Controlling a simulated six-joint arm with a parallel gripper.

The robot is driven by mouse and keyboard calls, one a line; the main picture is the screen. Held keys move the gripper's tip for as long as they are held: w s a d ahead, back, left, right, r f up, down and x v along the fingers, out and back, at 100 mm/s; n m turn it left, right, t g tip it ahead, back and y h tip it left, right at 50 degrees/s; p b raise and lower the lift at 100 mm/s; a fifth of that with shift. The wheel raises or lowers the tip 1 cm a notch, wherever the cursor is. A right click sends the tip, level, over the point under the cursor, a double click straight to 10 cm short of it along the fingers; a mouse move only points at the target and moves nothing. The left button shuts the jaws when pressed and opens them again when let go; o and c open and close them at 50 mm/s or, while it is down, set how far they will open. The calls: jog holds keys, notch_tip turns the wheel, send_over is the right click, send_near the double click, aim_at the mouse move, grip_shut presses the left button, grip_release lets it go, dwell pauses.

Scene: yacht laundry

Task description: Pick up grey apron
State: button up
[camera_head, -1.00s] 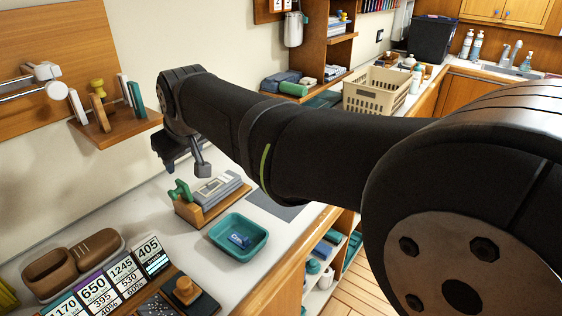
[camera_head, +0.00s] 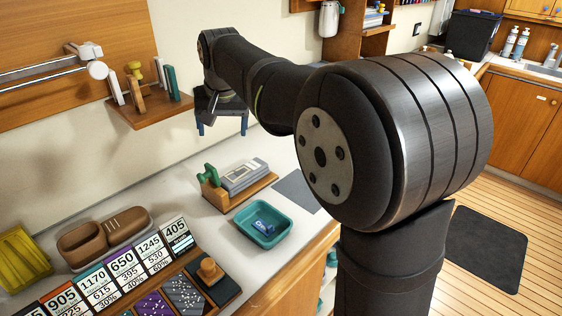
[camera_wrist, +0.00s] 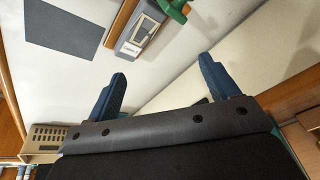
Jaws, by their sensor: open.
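My gripper (camera_head: 222,126) is open and empty above the back of the white counter, near the wall. In the wrist view its two blue fingers stand wide apart with nothing between their tips (camera_wrist: 162,70). I cannot make out a grey apron in either current view. The part of the counter and shelf behind my arm is hidden in the head view. A flat plain grey rectangle (camera_head: 298,191) lies on the counter; it also shows in the wrist view (camera_wrist: 62,30) and looks like a mat.
A grey device on a wooden base (camera_head: 245,180) and a teal tray (camera_head: 262,224) stand on the counter below my gripper. A small wall shelf (camera_head: 150,108) is left of it. A beige basket (camera_wrist: 42,139) shows at lower left in the wrist view.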

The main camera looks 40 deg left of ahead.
jog(key=w+a+f+m+g+h, duration=0.1)
jog(key=w+a+f+m+h, duration=0.25)
jog(key=w+m, duration=0.5)
jog(key=m, duration=0.2)
send_near(244, 170)
jog(key=f, duration=0.3)
jog(key=w+f, duration=0.1)
jog(key=f, duration=0.2)
jog(key=shift+s+f, duration=0.15)
jog(key=shift+f, duration=1.15)
jog(key=shift+s+f, duration=0.15)
jog(key=shift+f, duration=1.15)
jog(key=c, duration=1.2)
jog(key=shift+o, duration=0.2)
jog(key=shift+r, duration=0.15)
